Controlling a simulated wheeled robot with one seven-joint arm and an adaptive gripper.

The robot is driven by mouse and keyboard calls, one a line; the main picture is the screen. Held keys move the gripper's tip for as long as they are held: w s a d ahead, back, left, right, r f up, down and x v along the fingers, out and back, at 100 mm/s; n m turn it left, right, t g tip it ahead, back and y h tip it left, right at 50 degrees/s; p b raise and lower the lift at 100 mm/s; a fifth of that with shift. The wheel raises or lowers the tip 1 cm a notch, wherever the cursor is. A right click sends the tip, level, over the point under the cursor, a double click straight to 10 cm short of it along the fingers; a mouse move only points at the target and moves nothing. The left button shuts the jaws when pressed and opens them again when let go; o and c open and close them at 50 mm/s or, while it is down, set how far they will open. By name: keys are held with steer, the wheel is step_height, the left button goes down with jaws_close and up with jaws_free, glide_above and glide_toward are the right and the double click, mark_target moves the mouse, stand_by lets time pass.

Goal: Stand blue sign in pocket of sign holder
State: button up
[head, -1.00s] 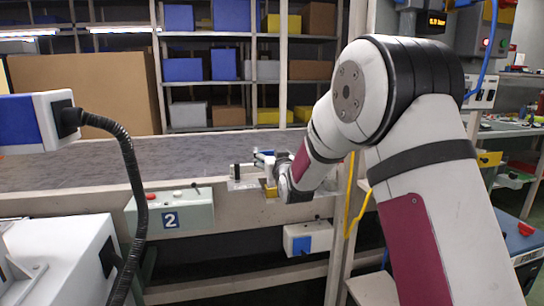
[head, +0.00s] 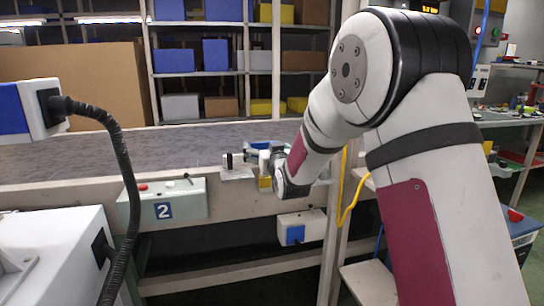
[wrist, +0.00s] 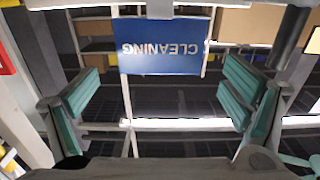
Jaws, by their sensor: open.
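The blue sign (wrist: 160,46) shows in the wrist view at the top middle, with its white word CLEANING upside down in the picture. Slim pale strips run along its two sides, and its upper picture edge meets a pale bar (wrist: 158,9), which may be the sign holder. Whether it sits in a pocket I cannot tell. My gripper (wrist: 160,104) is open, its teal pads wide apart left and right, with the sign beyond and between them, touching neither. In the head view my gripper (head: 262,160) is small at the conveyor's near edge; the sign is not clear there.
The grey conveyor (head: 110,158) runs across behind my gripper. A control box marked 2 (head: 166,201) is on its front at the left, and a smaller box with a blue label (head: 301,228) hangs below. A yellow cable (head: 348,205) is at the right. Shelves with bins stand behind.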

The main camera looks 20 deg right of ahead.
steer(key=s, duration=1)
